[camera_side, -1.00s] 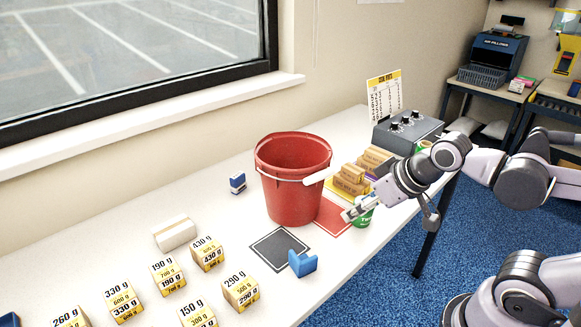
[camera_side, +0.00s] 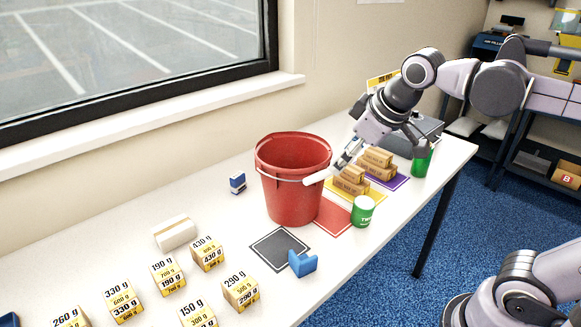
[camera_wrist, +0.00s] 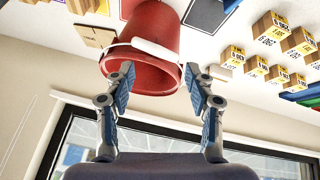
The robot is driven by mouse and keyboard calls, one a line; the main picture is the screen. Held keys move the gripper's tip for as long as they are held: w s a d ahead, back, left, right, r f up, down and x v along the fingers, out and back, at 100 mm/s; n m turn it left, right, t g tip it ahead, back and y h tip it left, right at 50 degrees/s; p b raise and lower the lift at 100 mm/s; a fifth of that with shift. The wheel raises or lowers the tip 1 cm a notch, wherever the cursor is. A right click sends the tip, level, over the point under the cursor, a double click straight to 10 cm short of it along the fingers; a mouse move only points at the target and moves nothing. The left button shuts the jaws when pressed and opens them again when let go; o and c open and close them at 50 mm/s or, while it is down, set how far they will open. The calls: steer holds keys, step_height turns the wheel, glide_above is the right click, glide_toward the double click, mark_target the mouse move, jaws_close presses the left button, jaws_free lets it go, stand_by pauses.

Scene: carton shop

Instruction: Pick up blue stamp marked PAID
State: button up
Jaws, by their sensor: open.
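A small blue-and-white stamp (camera_side: 237,182) stands on the white table, left of the red bucket (camera_side: 293,195) in the side view. Its marking is too small to read. My gripper (camera_side: 345,158) is right of the bucket rim, near the cardboard boxes, apart from the stamp with the bucket between them. In the wrist view my gripper (camera_wrist: 160,78) is open and empty, its two fingers spread with the bucket (camera_wrist: 150,60) showing between them. I cannot make out the stamp in the wrist view.
Cardboard boxes (camera_side: 352,178) sit on coloured mats right of the bucket, with green cans (camera_side: 362,211) beside them. A white block (camera_side: 175,233), weight-labelled boxes (camera_side: 240,291) and a blue holder (camera_side: 302,263) stand at the left and front. Clear table surrounds the stamp.

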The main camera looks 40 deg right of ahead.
steer(key=w+a+r+n+g+h, duration=0.15)
steer(key=w+n, duration=0.35)
steer(key=w, duration=0.6)
steer(key=w+a+r+n+g+h, duration=0.1)
steer(key=w+a+r+n, duration=0.2)
steer(key=w+n, duration=0.55)
steer(key=w+a+f+n+h, duration=0.1)
steer(key=w+a+f, duration=0.1)
steer(key=w+f, duration=0.3)
steer(key=w+a+f+n+h, duration=0.1)
steer(key=w+a+f+n, duration=0.15)
steer(key=w, duration=0.45)
glide_toward(237, 175)
step_height(237, 175, down, 3)
steer(key=w, duration=0.1)
steer(key=shift+g+h, duration=0.25)
steer(key=shift+g, duration=0.2)
steer(key=shift+d+r+x, duration=0.1)
steer(key=shift+d+x, duration=0.05)
steer(key=shift+x, duration=0.85)
steer(key=shift+d+r+x, duration=0.1)
steer(key=shift+d+x, duration=0.05)
steer(key=shift+x, duration=0.8)
steer(key=shift+d+r+x, duration=0.1)
steer(key=shift+d+x, duration=0.05)
steer(key=shift+x, duration=0.85)
steer(key=shift+w, duration=0.2)
jaws_close()
